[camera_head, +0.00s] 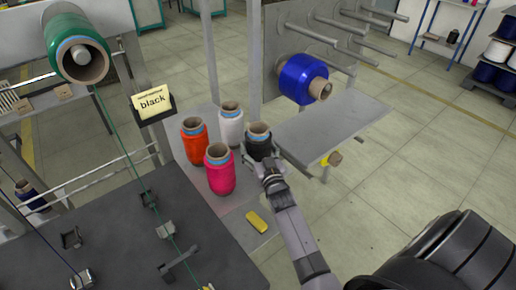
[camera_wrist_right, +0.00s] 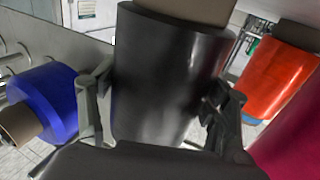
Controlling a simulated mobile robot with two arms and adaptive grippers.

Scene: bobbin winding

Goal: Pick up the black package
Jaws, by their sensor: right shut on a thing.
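The black package (camera_head: 258,143) is a black yarn bobbin on a brown cone. It stands upright among other bobbins on a grey shelf (camera_head: 240,214). My right gripper (camera_head: 262,160) is at its near side, with its fingers around it. In the right wrist view the black package (camera_wrist_right: 168,75) fills the middle, with one finger on each side. The right gripper (camera_wrist_right: 160,110) is shut on it there. Whether its base touches the shelf is hidden by my gripper. My left gripper is not in view.
Orange (camera_head: 194,142), white (camera_head: 231,124) and pink (camera_head: 219,170) bobbins stand close by on the left. A blue bobbin (camera_head: 297,79) sits on a peg behind. A yellow block (camera_head: 257,222) lies in front. A sign (camera_head: 152,101) reads "black".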

